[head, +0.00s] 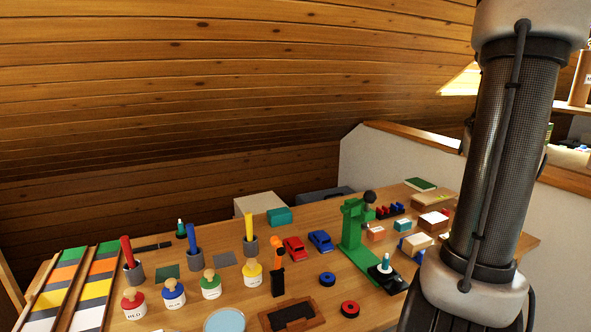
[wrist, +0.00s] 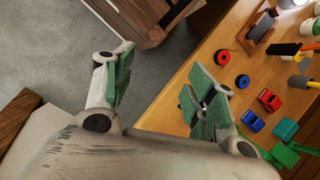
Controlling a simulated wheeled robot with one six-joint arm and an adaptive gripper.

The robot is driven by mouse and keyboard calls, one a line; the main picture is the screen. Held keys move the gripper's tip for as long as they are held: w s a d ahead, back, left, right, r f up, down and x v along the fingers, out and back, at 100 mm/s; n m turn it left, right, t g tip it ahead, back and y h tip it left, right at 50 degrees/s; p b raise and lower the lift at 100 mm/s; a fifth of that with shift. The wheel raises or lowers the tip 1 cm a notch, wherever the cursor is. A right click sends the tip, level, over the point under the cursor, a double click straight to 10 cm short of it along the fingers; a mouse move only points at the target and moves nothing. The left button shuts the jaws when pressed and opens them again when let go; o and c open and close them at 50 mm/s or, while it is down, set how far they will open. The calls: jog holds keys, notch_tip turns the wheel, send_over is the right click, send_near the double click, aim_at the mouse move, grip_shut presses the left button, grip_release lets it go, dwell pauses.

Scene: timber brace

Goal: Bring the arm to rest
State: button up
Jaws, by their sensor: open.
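My gripper (wrist: 160,95) shows in the wrist view with its two green-padded fingers spread wide apart. It is open, with nothing between the fingers. It hangs over the edge of the wooden table (wrist: 172,112), with grey floor below to the left. In the head view my arm stands upright at the right, in front of the table's right part, and the fingers are not visible there.
The table holds a green stand (head: 352,232), a red car (head: 294,248), a blue car (head: 320,240), labelled jars such as the red one (head: 133,304), and colored sticks in grey holders. A wooden crate (wrist: 140,20) stands on the floor. A low white wall (head: 400,165) is behind.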

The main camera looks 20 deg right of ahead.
jog(key=w+a+r+n+t+h, duration=0.2)
jog(key=w+a+r+n, duration=0.1)
jog(key=a+r+n, duration=0.3)
jog(key=w+a+r+n+t+h, duration=0.2)
jog(key=w+a+r+n+t, duration=0.1)
jog(key=a+r+n, duration=0.3)
notch_tip(320, 180, up, 3)
jog(key=shift+w+a+f, duration=0.2)
jog(key=shift+w+a, duration=0.1)
jog(key=shift+a, duration=0.95)
